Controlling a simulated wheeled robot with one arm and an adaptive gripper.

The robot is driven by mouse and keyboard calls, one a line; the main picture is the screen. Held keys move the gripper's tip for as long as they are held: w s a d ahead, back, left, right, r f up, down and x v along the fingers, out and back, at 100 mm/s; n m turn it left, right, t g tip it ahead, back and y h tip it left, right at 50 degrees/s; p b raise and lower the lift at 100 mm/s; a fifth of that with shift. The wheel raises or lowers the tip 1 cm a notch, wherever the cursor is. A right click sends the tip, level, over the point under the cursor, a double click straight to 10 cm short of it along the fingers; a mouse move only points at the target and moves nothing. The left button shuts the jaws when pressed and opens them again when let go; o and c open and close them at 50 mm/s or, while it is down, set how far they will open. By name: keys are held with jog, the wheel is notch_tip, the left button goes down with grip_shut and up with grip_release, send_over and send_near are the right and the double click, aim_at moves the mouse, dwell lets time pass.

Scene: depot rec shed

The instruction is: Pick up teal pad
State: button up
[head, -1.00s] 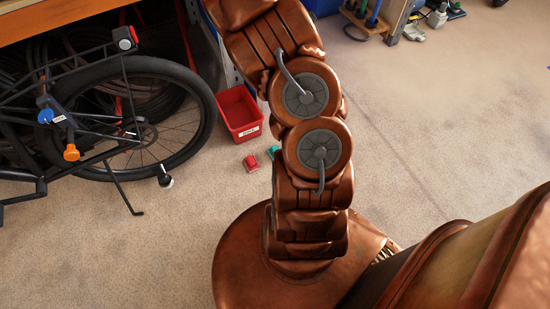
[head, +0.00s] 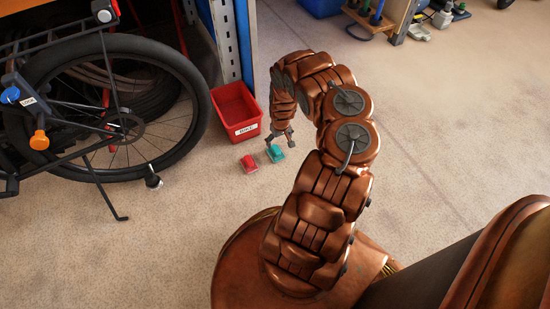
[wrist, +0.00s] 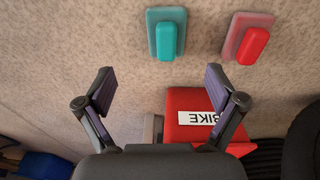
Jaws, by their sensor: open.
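The teal pad (head: 276,153) lies on the concrete floor in front of a red bin. In the wrist view the teal pad (wrist: 166,36) is a flat light-teal base with a raised teal block, near the top and roughly midway between my fingers. My gripper (head: 279,141) is open and empty, above the floor right by the teal pad. In the wrist view my gripper (wrist: 160,92) has its two fingers spread apart, with the pad beyond their tips. The gap between fingertips and pad is hard to judge.
A similar red pad (head: 249,163) lies just left of the teal one. The red bin (head: 236,110) with a label reading "BIKE" stands behind them, by a shelf upright. A bicycle (head: 112,108) stands at left. The floor to the right is open.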

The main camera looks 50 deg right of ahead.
aim_at(276, 149)
jog(key=shift+w+a+f, duration=0.15)
jog(key=shift+a+f, duration=0.05)
jog(key=shift+f, duration=0.4)
jog(key=shift+w+a+f, duration=0.15)
jog(key=shift+f, duration=0.45)
jog(key=shift+w+f+t+b, duration=0.15)
jog(key=shift+f+t+b, duration=0.15)
jog(key=shift+f+b, duration=0.35)
jog(key=f+b, duration=0.4)
jog(key=w+f+b, duration=0.1)
jog(key=f+b, duration=0.1)
jog(key=shift+d+f, duration=0.25)
jog(key=shift+f, duration=0.05)
jog(key=shift+r, duration=0.1)
jog(key=c, duration=1.2)
jog(key=shift+c, duration=0.2)
jog(key=shift+r, duration=0.1)
notch_tip(276, 149, up, 10)
jog(key=p, duration=0.7)
